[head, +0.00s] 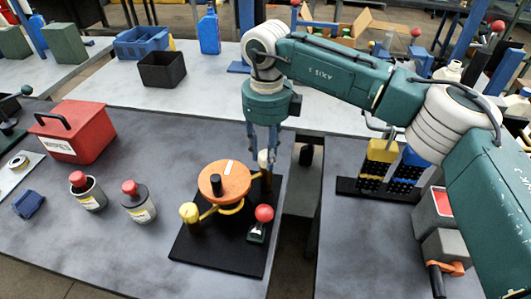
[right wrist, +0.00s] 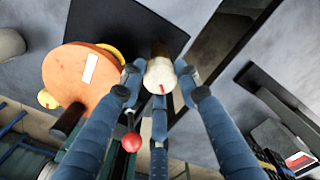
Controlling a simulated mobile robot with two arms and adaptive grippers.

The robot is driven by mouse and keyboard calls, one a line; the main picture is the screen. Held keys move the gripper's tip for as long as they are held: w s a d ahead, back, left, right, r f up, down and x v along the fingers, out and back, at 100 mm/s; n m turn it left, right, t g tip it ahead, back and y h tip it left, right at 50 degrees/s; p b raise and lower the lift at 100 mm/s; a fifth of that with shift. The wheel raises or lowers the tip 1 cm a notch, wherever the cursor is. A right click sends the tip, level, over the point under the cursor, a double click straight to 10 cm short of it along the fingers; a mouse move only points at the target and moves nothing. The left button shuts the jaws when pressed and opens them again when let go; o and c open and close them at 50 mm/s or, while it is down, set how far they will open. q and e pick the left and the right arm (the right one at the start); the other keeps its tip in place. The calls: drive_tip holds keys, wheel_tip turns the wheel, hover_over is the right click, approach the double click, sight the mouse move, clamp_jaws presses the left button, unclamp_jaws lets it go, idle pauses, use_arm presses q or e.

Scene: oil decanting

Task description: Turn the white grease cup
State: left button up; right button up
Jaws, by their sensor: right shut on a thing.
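The white grease cup (head: 264,158) tops a brass-coloured post at the back right of the black base plate (head: 217,256). My right gripper (head: 263,148) comes down on it from above. In the right wrist view, the gripper's blue fingers (right wrist: 160,80) are closed around the white cup (right wrist: 159,73), which shows a red mark on its top. The fingers hide part of the cup's side. My left gripper is in neither view.
An orange disc (head: 224,181) with a black knob stands left of the cup, close to my fingers. A red ball-topped lever (head: 264,213) and yellow cup (head: 189,212) share the plate. Two red-capped bottles (head: 138,203) (head: 87,192) and a red toolbox (head: 75,130) stand left.

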drive_tip(key=shift+d, duration=0.2)
drive_tip(key=o, duration=1.1)
drive_tip(key=shift+o, duration=0.2)
drive_tip(key=shift+s+d, duration=0.1)
drive_tip(key=shift+d, duration=0.05)
drive_tip(key=shift+a+r, duration=0.2)
drive_tip(key=shift+r, duration=0.35)
wheel_tip(320, 180, up, 11)
drive_tip(key=shift+d, duration=0.2)
